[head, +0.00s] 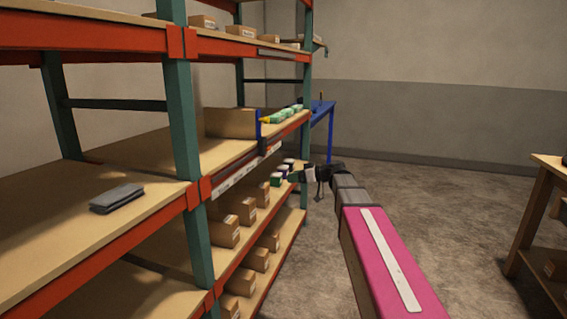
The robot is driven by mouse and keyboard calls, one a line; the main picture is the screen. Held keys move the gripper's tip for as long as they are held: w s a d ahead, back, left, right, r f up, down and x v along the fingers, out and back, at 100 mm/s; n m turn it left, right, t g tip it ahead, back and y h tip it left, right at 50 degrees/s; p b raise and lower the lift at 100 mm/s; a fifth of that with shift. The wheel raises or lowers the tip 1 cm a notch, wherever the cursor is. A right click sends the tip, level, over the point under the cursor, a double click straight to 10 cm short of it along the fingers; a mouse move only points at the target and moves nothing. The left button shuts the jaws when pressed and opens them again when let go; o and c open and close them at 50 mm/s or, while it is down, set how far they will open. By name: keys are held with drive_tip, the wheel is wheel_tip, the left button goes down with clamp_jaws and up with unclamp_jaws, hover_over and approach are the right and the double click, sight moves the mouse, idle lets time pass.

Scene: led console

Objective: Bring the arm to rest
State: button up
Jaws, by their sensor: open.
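My arm reaches forward from the lower right in the head view, its pink link with a white stripe nearest me. My gripper (312,176) is small and dark at the far end of the arm, beside the shelf rack's right edge. It is open, and I see nothing held in it. Small green and white boxes (277,179) on the rack's lower level show just left of it. I cannot tell whether the gripper touches them. The fingertips are too small to make out clearly.
The shelf rack (178,135) with orange beams and green posts fills the left. Cardboard boxes (225,232) line its lower levels. A folded grey cloth-like item (117,198) lies on the near shelf. A blue frame (320,115) stands behind. A wooden table (548,162) is at right; the floor between is clear.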

drive_tip(key=s+d+f+m+g+h, duration=0.1)
drive_tip(key=s+d+f+m+h, duration=0.3)
drive_tip(key=s+f, duration=0.5)
drive_tip(key=s+d+f+m+g+h, duration=0.2)
drive_tip(key=s+d+f+m+h, duration=0.1)
drive_tip(key=s+f, duration=0.5)
drive_tip(key=s+d+f+m+g+h, duration=0.2)
drive_tip(key=s+d+f+m+h, duration=0.2)
drive_tip(key=f, duration=0.9)
drive_tip(key=s+d+h, duration=0.1)
drive_tip(key=s+h, duration=0.2)
drive_tip(key=s, duration=0.2)
drive_tip(key=shift+s+d+m, duration=0.3)
drive_tip(key=shift+d, duration=0.05)
